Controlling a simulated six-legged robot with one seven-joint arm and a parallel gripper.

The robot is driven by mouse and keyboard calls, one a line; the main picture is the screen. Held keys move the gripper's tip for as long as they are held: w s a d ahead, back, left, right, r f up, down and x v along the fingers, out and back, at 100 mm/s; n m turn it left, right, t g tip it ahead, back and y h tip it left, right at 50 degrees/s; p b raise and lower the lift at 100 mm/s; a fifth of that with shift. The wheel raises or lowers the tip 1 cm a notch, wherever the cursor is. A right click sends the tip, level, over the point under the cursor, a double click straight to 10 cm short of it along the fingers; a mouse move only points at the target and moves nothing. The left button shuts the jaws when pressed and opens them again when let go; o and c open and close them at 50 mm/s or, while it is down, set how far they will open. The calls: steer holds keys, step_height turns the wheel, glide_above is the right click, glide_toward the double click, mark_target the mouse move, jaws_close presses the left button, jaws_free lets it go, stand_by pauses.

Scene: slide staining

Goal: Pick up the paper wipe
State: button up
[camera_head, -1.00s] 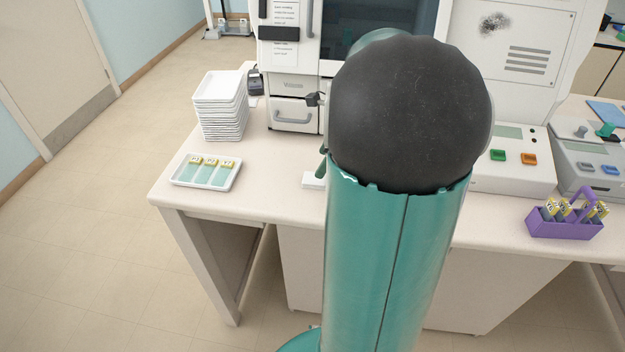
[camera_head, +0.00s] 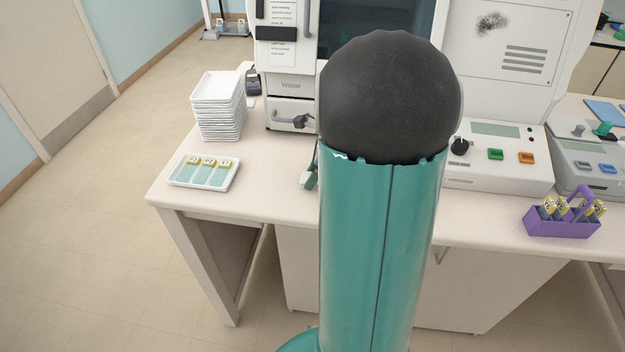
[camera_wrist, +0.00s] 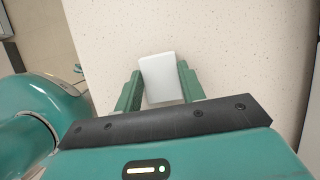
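The paper wipe (camera_wrist: 160,78) is a small white rectangular pad on the pale speckled worktop in the wrist view. My gripper (camera_wrist: 159,70) is open, with one green finger on each side of the wipe. The wipe lies between the fingers and reaches a little past their tips. I cannot tell whether either finger touches it. In the head view, my dark elbow and green arm cover the middle of the bench. A small part of my gripper (camera_head: 311,177) shows left of the arm there, and I cannot make out the wipe.
A white tray with several yellow-labelled slides (camera_head: 205,171) lies at the bench's left. A stack of white trays (camera_head: 218,108) stands behind it. A purple slide rack (camera_head: 561,222) stands at the right. A large white machine (camera_head: 290,85) stands at the back.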

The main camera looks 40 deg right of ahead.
mark_target(305, 177)
steer(key=shift+c, duration=0.7)
steer(key=shift+r, duration=0.55)
step_height(305, 177, up, 2)
steer(key=shift+r, duration=0.25)
steer(key=s+a+r, duration=0.5)
steer(key=s+r, duration=0.4)
steer(key=s, duration=0.4)
steer(key=shift+a+r, duration=0.2)
